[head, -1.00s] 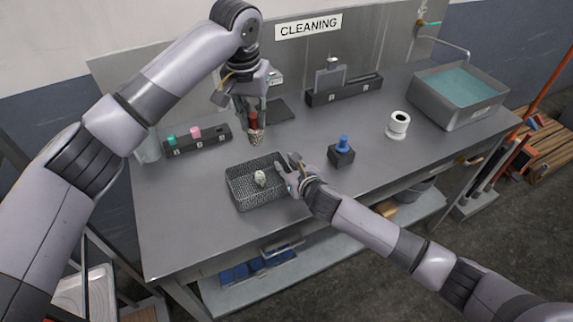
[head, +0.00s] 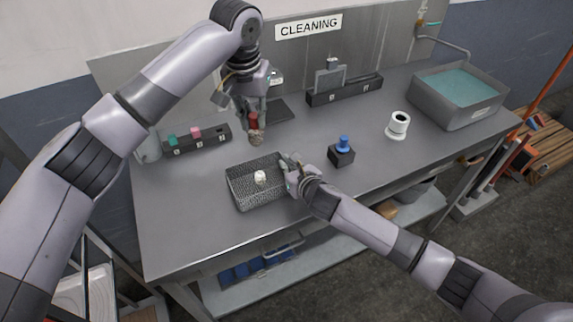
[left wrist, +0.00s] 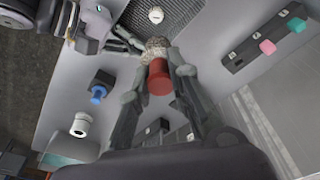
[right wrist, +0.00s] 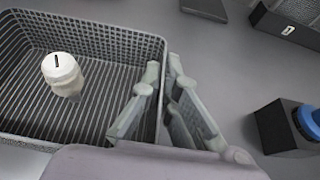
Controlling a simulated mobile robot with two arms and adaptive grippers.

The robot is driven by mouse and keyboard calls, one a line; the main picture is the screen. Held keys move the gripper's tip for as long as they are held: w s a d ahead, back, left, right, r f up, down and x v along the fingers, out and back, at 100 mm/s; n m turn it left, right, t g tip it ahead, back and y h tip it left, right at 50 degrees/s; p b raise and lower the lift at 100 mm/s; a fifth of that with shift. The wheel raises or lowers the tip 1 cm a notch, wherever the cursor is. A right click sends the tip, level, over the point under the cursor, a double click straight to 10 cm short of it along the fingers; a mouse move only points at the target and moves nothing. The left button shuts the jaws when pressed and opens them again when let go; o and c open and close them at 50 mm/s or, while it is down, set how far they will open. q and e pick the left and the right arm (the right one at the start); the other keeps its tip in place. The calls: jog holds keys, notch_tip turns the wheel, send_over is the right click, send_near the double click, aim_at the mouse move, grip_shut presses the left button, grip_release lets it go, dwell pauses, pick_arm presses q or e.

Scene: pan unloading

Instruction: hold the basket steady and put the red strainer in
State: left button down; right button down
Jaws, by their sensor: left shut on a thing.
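The red strainer (left wrist: 159,78) has a red body and a pale mesh-like end. My left gripper (head: 254,124) is shut on it and holds it upright above the table, behind the basket. The grey mesh basket (head: 240,196) stands on the table and holds one small white item (right wrist: 62,72). My right gripper (right wrist: 163,68) is at the basket's right wall, with one finger inside and one outside. Its fingertips are close together around the rim and look shut on it. The strainer's mesh end also shows in the head view, apart from the basket.
A rack with coloured pieces (head: 197,138) is at the back left. A water-filled sink (head: 458,95) is at the far right. The table's front is clear.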

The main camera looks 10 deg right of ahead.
aim_at(259, 143)
pick_arm(q)
jog(key=f, duration=0.2)
jog(key=s+f, duration=0.1)
jog(key=f, duration=0.1)
jog(key=s+f, duration=0.1)
jog(key=f, duration=0.1)
jog(key=shift+d, duration=0.3)
jog(key=shift+s+f, duration=0.1)
jog(key=shift+f, duration=2.15)
jog(key=shift+f, duration=0.2)
jog(key=c, duration=1.4)
grip_release()
jog(key=r, duration=0.4)
jog(key=s+r, duration=0.1)
jog(key=r, duration=0.6)
jog(key=shift+s+a+r, duration=0.3)
jog(key=shift+s+r, duration=0.05)
jog(key=shift+r, duration=0.05)
